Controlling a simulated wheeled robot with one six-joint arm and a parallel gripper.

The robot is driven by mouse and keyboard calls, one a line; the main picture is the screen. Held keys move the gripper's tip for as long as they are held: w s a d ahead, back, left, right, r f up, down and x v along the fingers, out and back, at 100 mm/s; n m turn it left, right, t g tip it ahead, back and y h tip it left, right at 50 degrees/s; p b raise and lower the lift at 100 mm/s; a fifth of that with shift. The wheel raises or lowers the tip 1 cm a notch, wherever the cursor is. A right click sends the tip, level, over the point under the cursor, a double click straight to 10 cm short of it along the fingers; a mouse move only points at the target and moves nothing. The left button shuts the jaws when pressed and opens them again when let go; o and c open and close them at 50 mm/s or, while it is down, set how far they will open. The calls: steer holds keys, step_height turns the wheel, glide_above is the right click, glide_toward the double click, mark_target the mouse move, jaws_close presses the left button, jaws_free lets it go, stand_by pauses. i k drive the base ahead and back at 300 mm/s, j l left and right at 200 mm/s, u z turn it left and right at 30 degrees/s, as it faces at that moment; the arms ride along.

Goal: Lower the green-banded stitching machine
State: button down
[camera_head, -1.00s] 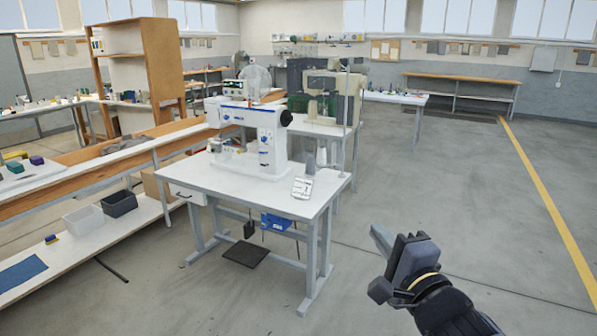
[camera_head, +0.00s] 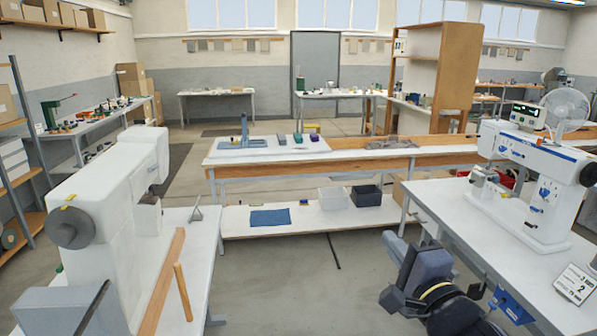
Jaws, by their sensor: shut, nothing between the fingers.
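No machine with a clear green band shows now. A white stitching machine (camera_head: 115,205) stands on a table at the left, with a grey handwheel (camera_head: 70,228) and a small yellow tag; only a speck of green shows by its base. Another white machine (camera_head: 543,190) with blue bands stands on the right table. My gripper (camera_head: 394,246) is shut and empty, in the lower right, in front of the right table's left edge and touching neither machine.
A numbered card (camera_head: 575,284) is on the right table (camera_head: 480,235). A long wooden-edged bench (camera_head: 340,160) crosses the middle. Grey floor (camera_head: 310,275) lies open between the tables.

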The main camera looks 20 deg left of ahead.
mark_target(114, 185)
steer(key=i+j+u, duration=0.2)
steer(key=u, duration=0.25)
steer(key=i+u, duration=0.4)
steer(key=i+j+u, duration=0.1)
steer(key=u, duration=0.35)
steer(key=i+j, duration=0.15)
steer(key=i, duration=0.2)
steer(key=i+j, duration=0.15)
steer(key=i, duration=0.15)
